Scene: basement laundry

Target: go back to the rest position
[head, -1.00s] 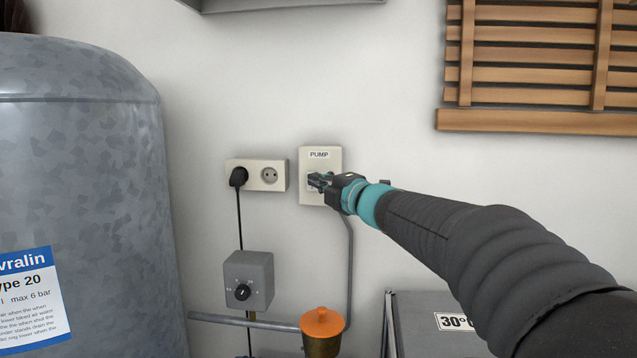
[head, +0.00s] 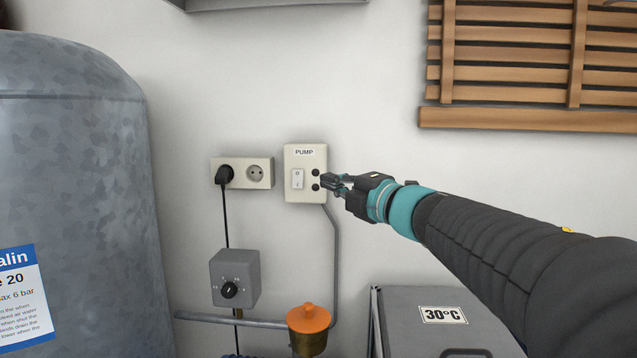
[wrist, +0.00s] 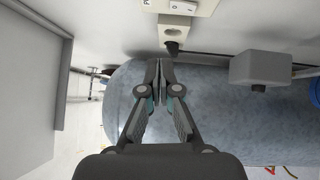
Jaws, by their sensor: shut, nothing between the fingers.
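My gripper (head: 333,184) is in front of the wall, just right of the pump switch box (head: 305,192) in the head view. Its fingers are together and hold nothing. The box is cream, with a PUMP label, a white rocker switch (head: 297,179) and two dark round spots on its right side. In the wrist view my gripper (wrist: 159,62) points toward the grey tank, and part of the switch box with its rocker (wrist: 183,8) shows at the top edge.
A double socket (head: 256,173) with a black plug is left of the box. Below are a grey dial box (head: 246,262), a pipe and an orange-capped fitting (head: 309,319). A big tank (head: 75,190) stands left, a 30°C-labelled grey unit (head: 400,305) lower right, a wooden slatted fixture (head: 510,118) upper right.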

